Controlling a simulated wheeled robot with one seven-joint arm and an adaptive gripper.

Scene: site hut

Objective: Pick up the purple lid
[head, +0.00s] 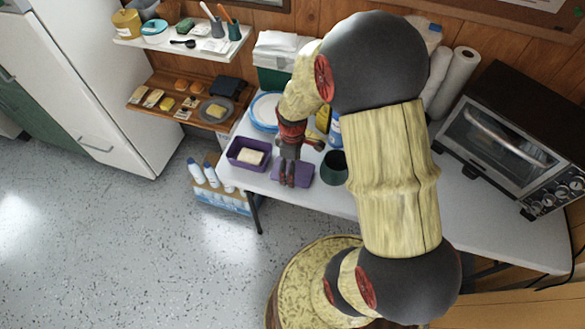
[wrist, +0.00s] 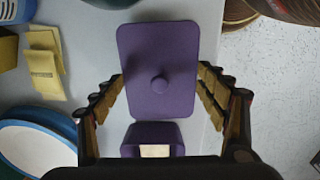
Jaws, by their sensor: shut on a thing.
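The purple lid (wrist: 158,55) is a flat rounded rectangle with a round knob in its middle. In the head view the lid (head: 302,176) is near the table's front edge, partly hidden by my gripper. My gripper (head: 288,184) is above it, pointing down. In the wrist view the fingers of my gripper (wrist: 161,76) are shut on the lid, one at each long side. I cannot tell whether the lid is clear of the table. A purple box (head: 235,159) holding a pale block is just left of the gripper; the box also shows in the wrist view (wrist: 130,140).
A dark green cup (head: 334,167) stands close to the right of the lid. A blue-rimmed plate (head: 258,110) is behind the purple box. A toaster oven (head: 510,135) and paper towel rolls (head: 455,80) are on the right. Yellow cloths (wrist: 45,65) lie at left in the wrist view.

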